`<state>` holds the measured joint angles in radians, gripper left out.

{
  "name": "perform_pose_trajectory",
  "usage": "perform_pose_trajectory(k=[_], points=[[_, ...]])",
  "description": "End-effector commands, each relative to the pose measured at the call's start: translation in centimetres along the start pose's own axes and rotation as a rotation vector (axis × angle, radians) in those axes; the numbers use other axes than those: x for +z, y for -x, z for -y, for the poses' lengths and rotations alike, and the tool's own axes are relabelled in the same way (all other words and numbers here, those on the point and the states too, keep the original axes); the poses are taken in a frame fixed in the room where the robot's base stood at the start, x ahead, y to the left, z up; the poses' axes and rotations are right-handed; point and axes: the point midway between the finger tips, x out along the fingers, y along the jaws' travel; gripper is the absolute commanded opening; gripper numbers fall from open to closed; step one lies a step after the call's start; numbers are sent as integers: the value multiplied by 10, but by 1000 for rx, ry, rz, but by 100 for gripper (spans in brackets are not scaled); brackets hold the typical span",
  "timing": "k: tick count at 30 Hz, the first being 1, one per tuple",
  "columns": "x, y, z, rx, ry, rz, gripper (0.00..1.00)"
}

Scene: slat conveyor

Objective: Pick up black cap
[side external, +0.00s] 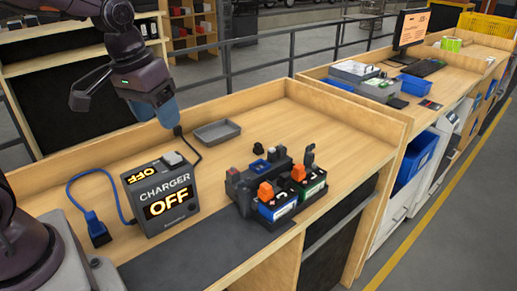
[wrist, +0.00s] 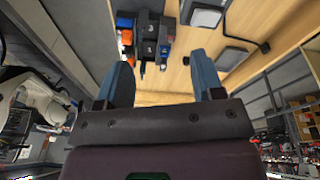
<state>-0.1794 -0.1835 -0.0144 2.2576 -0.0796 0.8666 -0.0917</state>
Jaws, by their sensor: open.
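A small black piece, which looks like the black cap (side external: 258,148), lies on the wooden bench behind the battery holder. A small dark spot in the wrist view (wrist: 186,60) may be the same piece. My gripper (side external: 169,113) is up at the left, above the bench and well apart from the black piece. In the wrist view its two blue fingers (wrist: 161,62) are spread with nothing between them. The black holder (side external: 243,188) carries batteries with blue and green labels and orange tops. A dark upright piece (side external: 309,157) stands at its back right.
A charger (side external: 160,195) reading OFF stands at the left, with a black cable rising behind it. A blue plug (side external: 97,229) lies beside it. A shallow grey tray (side external: 217,132) sits near the back. Raised wooden edges border the bench. The right rear bench surface is clear.

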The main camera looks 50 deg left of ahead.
Motion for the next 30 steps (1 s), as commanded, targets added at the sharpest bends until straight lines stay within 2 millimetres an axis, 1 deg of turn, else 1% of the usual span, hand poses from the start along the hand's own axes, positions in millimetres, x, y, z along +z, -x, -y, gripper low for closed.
perform_pose_trajectory(k=[1,3,5,6,8,9,11,12,14,15,17,18,20,21,23,24,27,30], points=[[-18,-14,2,8,84,27,61],[-41,-30,5,22,215,47,61],[-61,-47,9,35,336,62,61],[-74,-59,12,44,424,68,61],[-93,-78,17,57,562,80,61],[-106,-92,21,67,660,86,61],[-125,-114,28,82,814,95,61],[-137,-129,33,93,922,100,61],[-154,-153,42,111,1096,105,61],[-165,-170,48,124,1217,110,61],[-182,-195,57,148,1415,113,61],[-194,-212,64,168,1558,114,61],[-211,-234,73,208,1782,114,61],[-223,-244,78,240,1922,113,61],[-240,-250,81,296,2106,110,61],[-253,-249,81,340,2209,106,61],[-277,-234,82,441,2410,105,61],[-280,-232,83,468,2543,128,61]])
